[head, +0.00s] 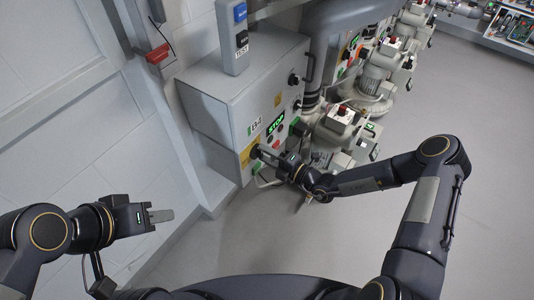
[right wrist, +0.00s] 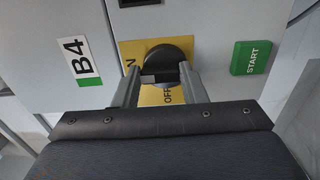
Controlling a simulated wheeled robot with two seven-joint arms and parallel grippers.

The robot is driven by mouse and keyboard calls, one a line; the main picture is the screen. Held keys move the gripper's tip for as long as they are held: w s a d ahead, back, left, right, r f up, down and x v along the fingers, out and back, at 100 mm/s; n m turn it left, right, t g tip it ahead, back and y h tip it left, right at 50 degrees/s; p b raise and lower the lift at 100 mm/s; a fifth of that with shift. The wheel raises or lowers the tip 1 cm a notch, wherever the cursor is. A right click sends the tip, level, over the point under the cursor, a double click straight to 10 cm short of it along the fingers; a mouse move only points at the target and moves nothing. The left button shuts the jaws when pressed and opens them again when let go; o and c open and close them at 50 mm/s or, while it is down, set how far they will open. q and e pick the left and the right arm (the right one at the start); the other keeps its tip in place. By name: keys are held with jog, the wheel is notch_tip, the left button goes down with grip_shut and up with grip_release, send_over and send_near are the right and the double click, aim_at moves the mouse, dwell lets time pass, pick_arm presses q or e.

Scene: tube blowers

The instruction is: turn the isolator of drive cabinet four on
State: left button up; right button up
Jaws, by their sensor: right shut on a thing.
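The grey drive cabinet (head: 240,85) stands against the wall in the head view. In the right wrist view its label B4 (right wrist: 81,62) shows left of the isolator. The isolator is a round black knob (right wrist: 168,60) on a yellow plate (right wrist: 133,50) with OFF printed below it and part of ON at its left. My right gripper (right wrist: 160,82) is shut on the knob, one finger on each side. The knob's exact pointing is partly hidden by the fingers. My left gripper (head: 160,215) hangs empty at the lower left, its finger gap unclear.
A green START button (right wrist: 251,57) sits right of the isolator. Blower motors (head: 345,125) line the right. The grey floor (head: 480,150) is clear.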

dwell(0.4)
jog(key=o, duration=1)
jog(key=shift+d, duration=0.1)
jog(key=v, duration=0.7)
jog(key=shift+s+d+p, duration=0.25)
jog(key=shift+s+p, duration=0.05)
